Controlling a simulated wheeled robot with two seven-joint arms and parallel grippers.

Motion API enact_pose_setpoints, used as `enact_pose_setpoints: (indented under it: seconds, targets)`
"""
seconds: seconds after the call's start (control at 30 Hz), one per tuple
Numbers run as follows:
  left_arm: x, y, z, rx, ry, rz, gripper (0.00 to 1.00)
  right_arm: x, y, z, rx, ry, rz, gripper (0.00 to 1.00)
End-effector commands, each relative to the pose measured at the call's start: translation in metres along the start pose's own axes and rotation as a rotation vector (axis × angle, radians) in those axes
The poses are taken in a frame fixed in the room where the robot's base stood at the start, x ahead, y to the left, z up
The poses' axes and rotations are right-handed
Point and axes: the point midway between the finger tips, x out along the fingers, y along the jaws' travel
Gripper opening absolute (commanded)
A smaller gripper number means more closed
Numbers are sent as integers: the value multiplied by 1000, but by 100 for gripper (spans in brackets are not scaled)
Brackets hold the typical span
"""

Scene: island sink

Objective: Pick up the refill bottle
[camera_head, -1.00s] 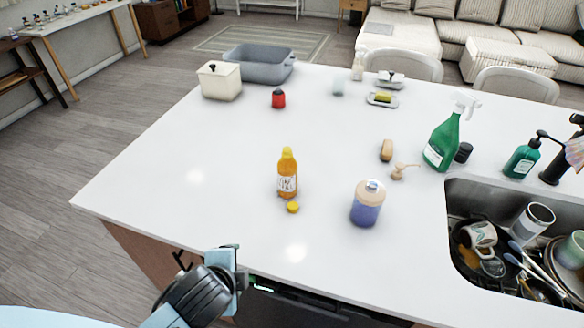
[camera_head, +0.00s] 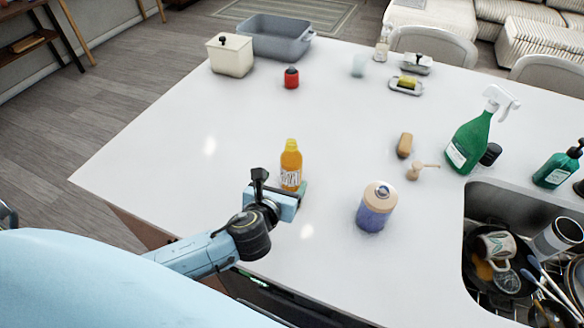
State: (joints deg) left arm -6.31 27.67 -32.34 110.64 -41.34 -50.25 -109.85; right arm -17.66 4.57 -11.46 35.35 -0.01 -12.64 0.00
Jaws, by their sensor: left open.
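The refill bottle, an orange bottle (camera_head: 291,168) with a yellow top and a pale label, stands upright on the white counter. My left gripper (camera_head: 282,187) is open and empty at the near side of the bottle's base. One finger is left of the bottle and the other is at its lower right. Whether they touch it or reach around it I cannot tell. A purple dispenser (camera_head: 376,208) with a beige top stands to the right. A beige pump head (camera_head: 416,172) lies beyond it. My right gripper is not in view.
The sink (camera_head: 478,230) with dishes is at the right. A green spray bottle (camera_head: 468,142), a brown brush (camera_head: 405,145) and a green pump bottle (camera_head: 555,165) stand or lie near it. A red jar (camera_head: 291,78), cream canister (camera_head: 230,55) and grey tub (camera_head: 275,38) are farther back. The left counter is clear.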

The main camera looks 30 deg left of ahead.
Motion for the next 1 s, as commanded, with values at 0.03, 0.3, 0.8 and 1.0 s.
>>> enact_pose_setpoints:
  seconds: [0.03, 0.3, 0.8, 1.0]
  targets:
    - [9, 0, 0, 0, -1, 1, 77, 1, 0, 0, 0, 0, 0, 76]
    - [29, -1, 0, -3, 1, 0, 77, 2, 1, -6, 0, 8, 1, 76]
    - [75, -1, -1, -4, 3, -1, 77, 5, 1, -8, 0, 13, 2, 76]
    - [75, -1, -1, -4, 2, -1, 68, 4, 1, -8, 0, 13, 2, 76]
